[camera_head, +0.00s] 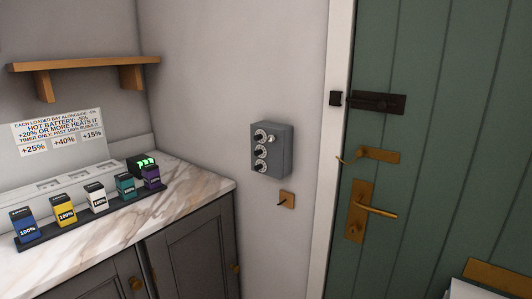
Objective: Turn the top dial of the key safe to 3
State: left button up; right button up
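The key safe (272,149) is a grey box fixed to the wall between the counter and the door. Several round dials with white markings run down its front in a column. The top dial (260,135) sits at the upper left of the face, beside a small light knob (272,139). The numbers on the dials are too small to read, so the top dial's setting cannot be told. Neither of my grippers is in view.
A marble counter (190,186) at left holds a black rack of coloured batteries (97,198). A wooden shelf (85,63) hangs above. A small brass wall plate (287,200) sits below the safe. The green door (455,120) has a brass handle (375,211) and dark bolt (377,102).

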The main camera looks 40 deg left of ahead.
aim_at(260, 136)
jog(key=u, duration=2.05)
jog(key=j+u, duration=0.1)
jog(key=j, duration=0.2)
jog(key=i+j+u, duration=0.1)
jog(key=j, duration=0.2)
jog(key=i, duration=0.05)
